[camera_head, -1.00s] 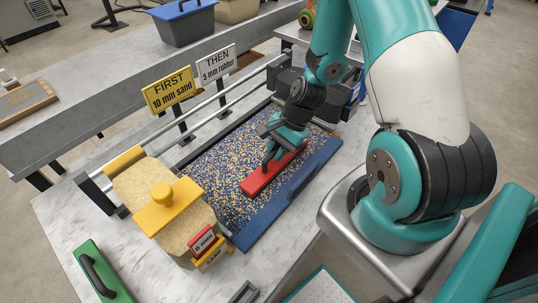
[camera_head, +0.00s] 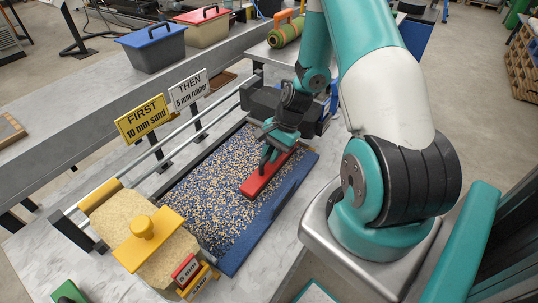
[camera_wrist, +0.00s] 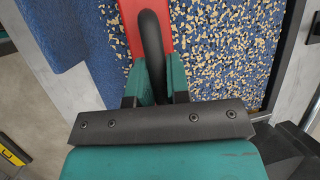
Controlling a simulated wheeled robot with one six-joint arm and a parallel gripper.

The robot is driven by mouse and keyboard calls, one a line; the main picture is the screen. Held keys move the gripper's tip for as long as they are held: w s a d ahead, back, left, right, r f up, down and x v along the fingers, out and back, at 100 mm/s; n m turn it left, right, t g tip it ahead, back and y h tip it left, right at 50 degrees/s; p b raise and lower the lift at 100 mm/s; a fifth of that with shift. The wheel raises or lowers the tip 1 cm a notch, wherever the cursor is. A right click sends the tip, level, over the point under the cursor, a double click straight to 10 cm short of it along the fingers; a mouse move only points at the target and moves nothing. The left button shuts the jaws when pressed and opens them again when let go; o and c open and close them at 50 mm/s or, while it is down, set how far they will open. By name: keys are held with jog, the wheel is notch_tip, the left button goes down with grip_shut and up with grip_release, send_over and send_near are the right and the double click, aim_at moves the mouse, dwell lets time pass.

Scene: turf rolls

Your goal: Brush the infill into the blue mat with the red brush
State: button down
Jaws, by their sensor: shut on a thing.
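The blue mat (camera_head: 283,211) lies on the pale marbled bench, with tan infill grains (camera_head: 214,177) scattered over most of its speckled face. Its right edge strip is plain blue. The red brush (camera_head: 256,187) lies lengthwise on the right part of the mat, its bristles hidden underneath. My gripper (camera_head: 270,151) is shut on the brush's dark arched handle, which shows in the wrist view (camera_wrist: 152,45) between the teal fingers (camera_wrist: 155,88). In the wrist view, the mat (camera_wrist: 70,32) lies on both sides of the brush.
Signs reading FIRST 10 mm sand (camera_head: 142,118) and THEN 5 mm rubber (camera_head: 190,89) stand along the rail. A green tool (camera_head: 70,292) is at lower left. Lidded bins (camera_head: 153,47) stand behind.

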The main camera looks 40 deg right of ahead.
aim_at(266, 157)
jog(key=shift+a, duration=0.1)
jog(key=shift+s+a, duration=0.2)
jog(key=shift+a, duration=0.55)
jog(key=shift+s+a, duration=0.15)
jog(key=shift+a, duration=0.6)
jog(key=shift+d+p, duration=0.1)
jog(key=shift+p, duration=0.2)
jog(key=shift+w+d, duration=0.15)
jog(key=shift+d, duration=0.6)
jog(key=shift+w+d, duration=0.15)
jog(key=shift+d, duration=0.6)
jog(key=shift+a, duration=0.1)
jog(key=shift+w+a+p, duration=0.25)
jog(key=shift+w+a, duration=0.5)
jog(key=shift+a, duration=2.05)
jog(key=shift+w+a+p, duration=0.3)
jog(key=shift+w+a, duration=0.4)
jog(key=shift+a, duration=2.15)
jog(key=shift+w+a+p, duration=0.25)
jog(key=shift+w+a, duration=0.5)
jog(key=shift+a, duration=2.05)
